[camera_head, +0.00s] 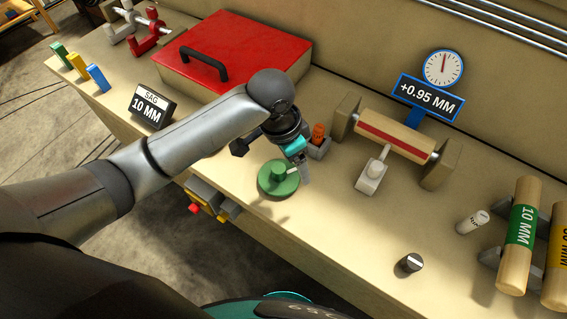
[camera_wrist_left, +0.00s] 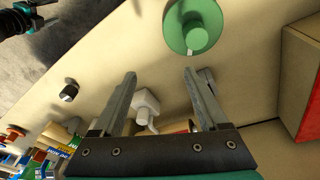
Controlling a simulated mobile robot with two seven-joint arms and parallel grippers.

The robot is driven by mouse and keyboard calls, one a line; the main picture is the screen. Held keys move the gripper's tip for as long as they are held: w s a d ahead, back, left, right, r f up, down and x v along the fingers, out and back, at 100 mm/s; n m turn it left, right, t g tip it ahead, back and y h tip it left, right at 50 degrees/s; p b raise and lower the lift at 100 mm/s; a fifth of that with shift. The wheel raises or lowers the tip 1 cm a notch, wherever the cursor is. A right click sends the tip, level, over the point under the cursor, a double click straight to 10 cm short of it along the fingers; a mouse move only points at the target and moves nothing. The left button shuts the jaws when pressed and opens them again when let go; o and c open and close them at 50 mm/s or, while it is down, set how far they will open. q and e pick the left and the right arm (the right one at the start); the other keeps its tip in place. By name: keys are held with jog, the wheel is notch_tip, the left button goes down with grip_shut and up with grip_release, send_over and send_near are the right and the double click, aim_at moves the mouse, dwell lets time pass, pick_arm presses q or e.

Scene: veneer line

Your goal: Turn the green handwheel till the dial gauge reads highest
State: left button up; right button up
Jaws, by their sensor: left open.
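The green handwheel (camera_head: 272,182), a round disc with a raised knob and a pale mark, sits on the bench. It also shows at the top of the left wrist view (camera_wrist_left: 178,40). My left gripper (camera_head: 304,174) is just beside and above it, fingers down. In the left wrist view my left gripper (camera_wrist_left: 160,74) is open and empty, and the wheel is beyond the fingertips, not between them. The dial gauge (camera_head: 443,68) has a white face and a red needle pointing about straight up. Its blue-framed display (camera_head: 428,98) reads +0.95 MM. My right gripper appears partly in the left wrist view (camera_wrist_left: 22,16), its jaws unclear.
A wooden roller (camera_head: 395,135) with a red stripe lies between two blocks, a white lever (camera_head: 373,170) in front. A red box lid (camera_head: 232,48) is behind my arm. An orange switch (camera_head: 318,132) is close behind my gripper. A black knob (camera_head: 411,263) stands front right.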

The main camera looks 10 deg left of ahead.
pick_arm(q)
notch_tip(320, 180, up, 5)
jog(key=g+y, duration=0.1)
jog(key=y, duration=0.1)
send_over(279, 168)
jog(key=shift+m, duration=0.4)
notch_tip(279, 168, down, 15)
jog(key=shift+f+b, duration=0.1)
jog(key=shift+b, duration=0.35)
jog(key=shift+c, duration=0.2)
grip_shut()
